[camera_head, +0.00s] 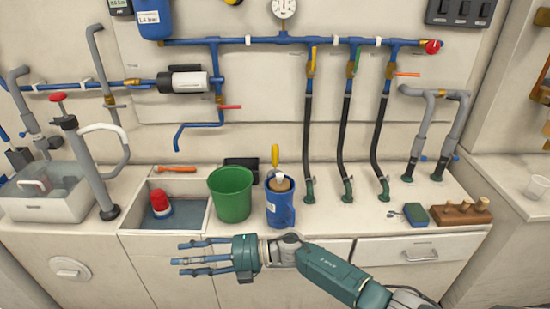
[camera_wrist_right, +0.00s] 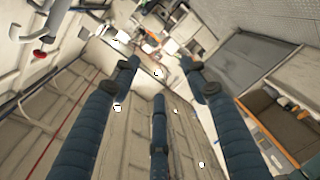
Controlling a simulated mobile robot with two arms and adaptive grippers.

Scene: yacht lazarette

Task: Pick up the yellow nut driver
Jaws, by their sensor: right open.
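A yellow handle (camera_head: 275,155), which looks like the nut driver, stands upright out of a blue container (camera_head: 280,210) on the counter. Its lower part is hidden inside the container, beside a tan round-topped item (camera_head: 283,184). My right gripper (camera_head: 186,257) is open and empty. It appears in front of the counter, lower and to the left of the blue container, with its fingers pointing left. Its spread fingers also show in the right wrist view (camera_wrist_right: 160,76), with nothing between them. I cannot make out the nut driver there. My left gripper is not in view.
A green bucket (camera_head: 231,194) stands close left of the blue container. Black hoses (camera_head: 308,130) come down to the counter on its right. A sink (camera_head: 180,214) holds a red-topped item (camera_head: 160,203). A wooden block (camera_head: 460,213) sits far right.

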